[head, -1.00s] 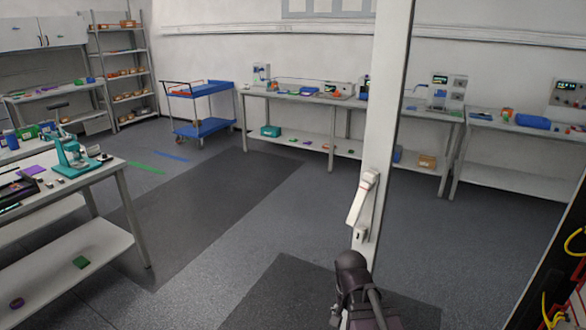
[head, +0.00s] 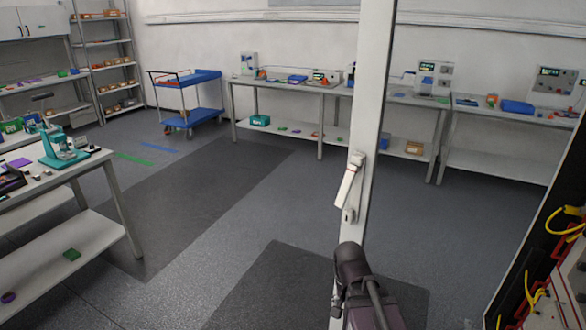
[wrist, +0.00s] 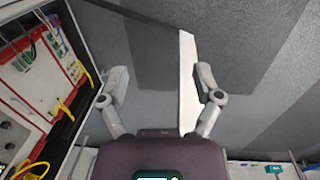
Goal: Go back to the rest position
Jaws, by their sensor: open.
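My gripper (wrist: 160,75) shows in the wrist view with its two grey fingers spread apart and nothing between them that it holds. Behind the fingers, a tall white door panel (wrist: 187,85) is seen nearly edge-on. In the head view the same white panel (head: 374,100) stands upright right of centre, with a light handle (head: 349,182) on it. Part of my dark arm shows below the handle; my gripper cannot be made out there.
An open cabinet (head: 562,270) with red parts and yellow cables is close on the right; it shows in the wrist view (wrist: 40,75) too. A workbench (head: 90,165) stands at left, a blue cart (head: 190,115) and long benches (head: 275,85) at the back. The middle floor is clear.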

